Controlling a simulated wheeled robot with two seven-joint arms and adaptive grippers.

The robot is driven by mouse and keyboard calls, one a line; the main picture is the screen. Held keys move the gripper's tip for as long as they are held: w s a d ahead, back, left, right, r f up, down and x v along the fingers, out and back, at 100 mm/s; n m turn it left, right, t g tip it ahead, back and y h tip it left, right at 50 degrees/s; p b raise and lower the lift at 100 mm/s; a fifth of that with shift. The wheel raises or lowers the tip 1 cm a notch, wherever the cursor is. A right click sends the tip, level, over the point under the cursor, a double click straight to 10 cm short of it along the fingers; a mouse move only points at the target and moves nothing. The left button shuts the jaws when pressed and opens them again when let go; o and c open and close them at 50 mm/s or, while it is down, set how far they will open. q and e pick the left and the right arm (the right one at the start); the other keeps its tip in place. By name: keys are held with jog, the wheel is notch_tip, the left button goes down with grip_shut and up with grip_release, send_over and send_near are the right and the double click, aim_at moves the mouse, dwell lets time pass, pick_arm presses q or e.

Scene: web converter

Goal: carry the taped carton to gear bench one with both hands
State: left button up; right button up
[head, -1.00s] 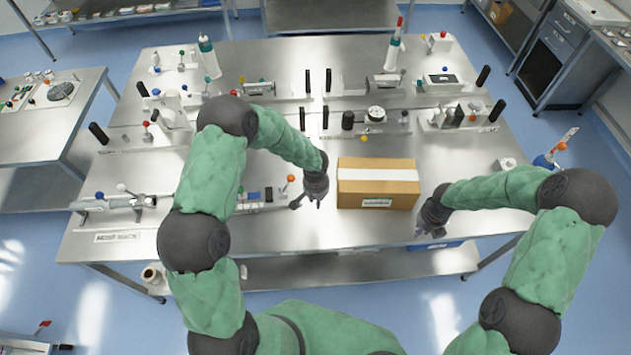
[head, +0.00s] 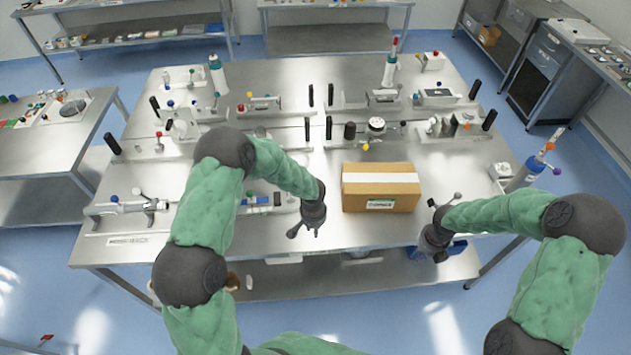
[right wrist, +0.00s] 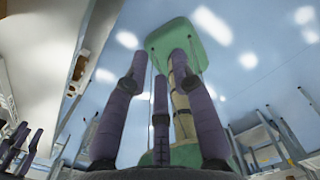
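The taped carton (head: 381,198) is a brown box with a white tape band on top and a small label on its front face. It sits flat near the front edge of the steel bench (head: 350,232). My left gripper (head: 304,234) hangs left of and nearer than the carton, apart from it, with fingers spread and empty. My right gripper (head: 434,250) is at the front edge, right of and nearer than the carton, not touching it. The right wrist view shows its fingers (right wrist: 160,110) spread with nothing held between them.
Several tools, bottles and fixtures stand on the bench behind and left of the carton. A second bench (head: 50,150) is at the left, with a floor gap between. Other benches line the back and right.

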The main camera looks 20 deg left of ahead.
notch_tip(320, 180, up, 10)
jog(key=shift+s, duration=0.2)
jog(key=shift+w, duration=0.1)
dwell(0.4)
